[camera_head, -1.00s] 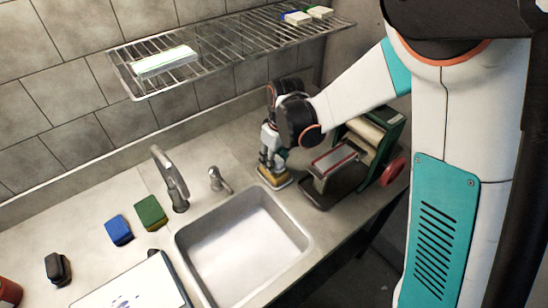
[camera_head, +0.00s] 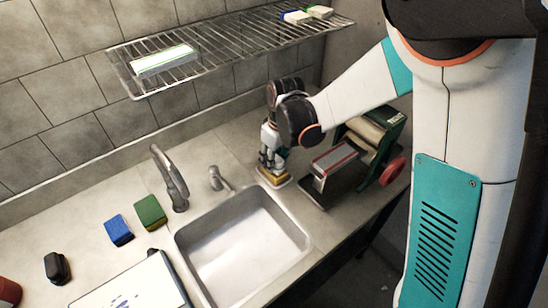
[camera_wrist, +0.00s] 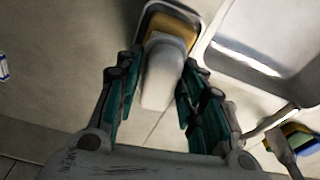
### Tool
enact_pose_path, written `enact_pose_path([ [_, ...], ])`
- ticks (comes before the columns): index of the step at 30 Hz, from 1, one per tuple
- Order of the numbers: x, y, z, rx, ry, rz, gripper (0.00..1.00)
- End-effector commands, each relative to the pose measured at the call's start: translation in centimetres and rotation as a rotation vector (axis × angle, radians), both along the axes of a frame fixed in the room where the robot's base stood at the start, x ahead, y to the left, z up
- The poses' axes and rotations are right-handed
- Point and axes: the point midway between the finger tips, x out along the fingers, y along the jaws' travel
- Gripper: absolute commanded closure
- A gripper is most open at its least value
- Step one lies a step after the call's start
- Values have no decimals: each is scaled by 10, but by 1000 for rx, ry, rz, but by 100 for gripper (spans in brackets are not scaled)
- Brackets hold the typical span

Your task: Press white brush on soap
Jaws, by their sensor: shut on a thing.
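The white brush (camera_wrist: 163,75) is between the teal-lined fingers of my gripper (camera_wrist: 157,100) in the wrist view. My gripper is shut on it. The brush's far end is at the yellow-orange soap (camera_wrist: 170,22), which lies in a pale dish (camera_wrist: 203,14). In the head view my gripper (camera_head: 272,163) points down just above the soap (camera_head: 272,178), right of the tap. The brush is mostly hidden by the fingers there. I cannot tell for sure whether the brush touches the soap.
The sink (camera_head: 245,245) is just in front and left. A green and grey machine with a red wheel (camera_head: 393,171) stands close on the right. A tap (camera_head: 170,180), a blue sponge (camera_head: 118,230) and a green sponge (camera_head: 150,212) are left. A wire rack (camera_head: 225,50) hangs above.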

Motion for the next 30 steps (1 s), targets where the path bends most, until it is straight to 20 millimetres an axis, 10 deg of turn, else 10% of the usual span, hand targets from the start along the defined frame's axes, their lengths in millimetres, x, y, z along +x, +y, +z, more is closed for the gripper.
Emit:
enact_pose_path([
  [30, -1, 0, 39, -1, 1, 0, 83],
])
